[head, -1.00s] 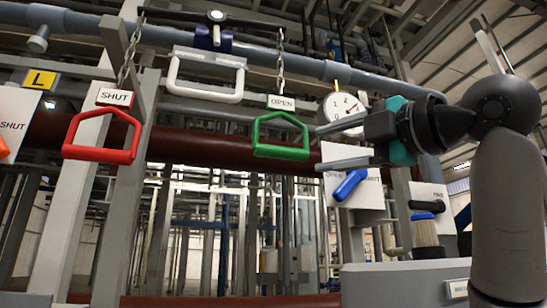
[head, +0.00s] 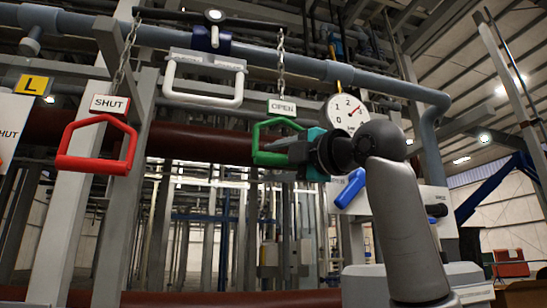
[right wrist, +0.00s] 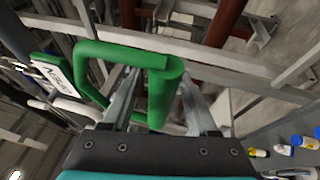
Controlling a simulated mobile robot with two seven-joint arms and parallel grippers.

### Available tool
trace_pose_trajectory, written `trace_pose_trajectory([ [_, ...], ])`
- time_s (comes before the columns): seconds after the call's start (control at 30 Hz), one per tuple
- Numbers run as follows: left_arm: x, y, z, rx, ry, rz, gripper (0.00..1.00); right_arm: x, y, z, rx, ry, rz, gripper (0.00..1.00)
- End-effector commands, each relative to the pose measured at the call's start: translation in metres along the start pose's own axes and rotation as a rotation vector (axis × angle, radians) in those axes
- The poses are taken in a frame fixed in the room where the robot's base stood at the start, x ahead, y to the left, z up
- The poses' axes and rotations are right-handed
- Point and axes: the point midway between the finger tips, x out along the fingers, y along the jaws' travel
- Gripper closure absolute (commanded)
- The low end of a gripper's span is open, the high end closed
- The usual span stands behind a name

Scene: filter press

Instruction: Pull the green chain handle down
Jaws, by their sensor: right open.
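The green chain handle (head: 272,125), a squared loop, hangs by a chain from the right end of a dark lever, under a white OPEN tag (head: 282,107). My right gripper (head: 268,152) reaches it from the right, and its body hides the handle's right part. In the right wrist view, the green handle (right wrist: 164,95) shows large, with a thick bar between the two open fingers of my right gripper (right wrist: 158,76). I cannot tell whether a finger touches the bar. My left gripper is not in view.
A red handle (head: 64,145) with a SHUT tag (head: 109,104) hangs at the left. A white handle (head: 202,101) is between them. A round gauge (head: 345,112) and a blue lever (head: 349,188) are close to my right arm. A thick pipe (head: 300,65) runs above.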

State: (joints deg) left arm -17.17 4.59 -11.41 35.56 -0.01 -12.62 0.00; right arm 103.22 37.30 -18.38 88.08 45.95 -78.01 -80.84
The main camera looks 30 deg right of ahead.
Motion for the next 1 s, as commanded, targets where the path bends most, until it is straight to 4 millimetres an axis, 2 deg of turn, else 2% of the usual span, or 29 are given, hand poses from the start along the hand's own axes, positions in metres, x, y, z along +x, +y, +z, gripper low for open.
trace_pose_trajectory([
  [0.33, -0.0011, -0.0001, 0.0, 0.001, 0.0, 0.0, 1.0, 0.0053, -0.0006, -0.0003, -0.001, 0.0, 0.0, 0.41],
  [0.87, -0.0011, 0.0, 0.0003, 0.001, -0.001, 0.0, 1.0, 0.0048, -0.0005, -0.0001, -0.001, 0.0, -0.001, 0.99],
  [1.0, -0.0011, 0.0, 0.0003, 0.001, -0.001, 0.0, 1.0, 0.0048, -0.0005, 0.0, -0.001, -0.001, -0.001, 1.0],
])
